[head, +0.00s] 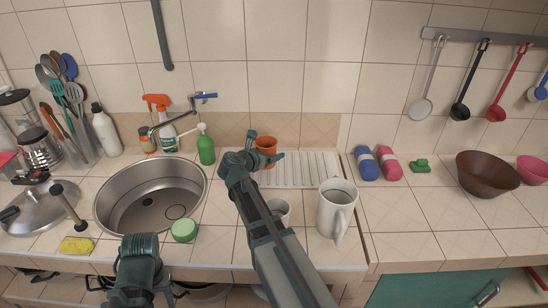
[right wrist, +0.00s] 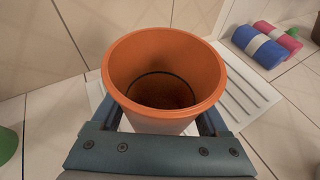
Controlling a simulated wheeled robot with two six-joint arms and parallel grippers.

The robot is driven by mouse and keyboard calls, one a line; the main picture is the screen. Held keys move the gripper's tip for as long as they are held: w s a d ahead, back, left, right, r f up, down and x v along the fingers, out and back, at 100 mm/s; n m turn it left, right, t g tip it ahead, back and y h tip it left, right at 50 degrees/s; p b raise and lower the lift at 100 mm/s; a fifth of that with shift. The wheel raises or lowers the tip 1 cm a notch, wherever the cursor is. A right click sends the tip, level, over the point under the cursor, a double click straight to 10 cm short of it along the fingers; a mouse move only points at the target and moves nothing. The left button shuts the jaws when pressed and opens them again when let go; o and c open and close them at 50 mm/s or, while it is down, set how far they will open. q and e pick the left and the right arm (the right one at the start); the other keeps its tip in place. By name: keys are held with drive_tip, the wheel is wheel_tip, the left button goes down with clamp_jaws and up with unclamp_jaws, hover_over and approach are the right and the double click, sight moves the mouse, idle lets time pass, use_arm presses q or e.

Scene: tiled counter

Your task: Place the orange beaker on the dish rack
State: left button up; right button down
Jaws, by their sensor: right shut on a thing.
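The orange beaker (head: 266,144) is upright at the back left of the white ribbed dish rack (head: 312,168). My right gripper (head: 262,153) is shut on it; in the right wrist view the beaker (right wrist: 165,58) stands between the fingers, open end up, and looks empty. Rack slats (right wrist: 245,97) show beside and behind it. I cannot tell whether its base touches the rack. My left arm's end (head: 139,268) is low at the counter's front edge; its fingers are not clear.
A white mug (head: 336,208) stands at the rack's front right, with a smaller cup (head: 279,210) beside my right forearm. A green soap bottle (head: 206,146) stands left of the beaker. The sink (head: 112,215) is further left. Blue and pink rolls (head: 367,163) lie to the right.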

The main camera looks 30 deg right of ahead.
drive_tip(key=shift+w+d+f, duration=0.15)
drive_tip(key=shift+w+d, duration=1.05)
drive_tip(key=shift+w+d+f, duration=0.1)
drive_tip(key=shift+w+d, duration=0.25)
wheel_tip(320, 180, down, 3)
drive_tip(key=b, duration=0.3)
drive_tip(key=shift+s+a+f+b, duration=0.1)
drive_tip(key=shift+s+f+b, duration=0.1)
drive_tip(key=shift+b, duration=0.2)
drive_tip(key=shift+f, duration=0.2)
unclamp_jaws()
drive_tip(key=shift+r, duration=0.1)
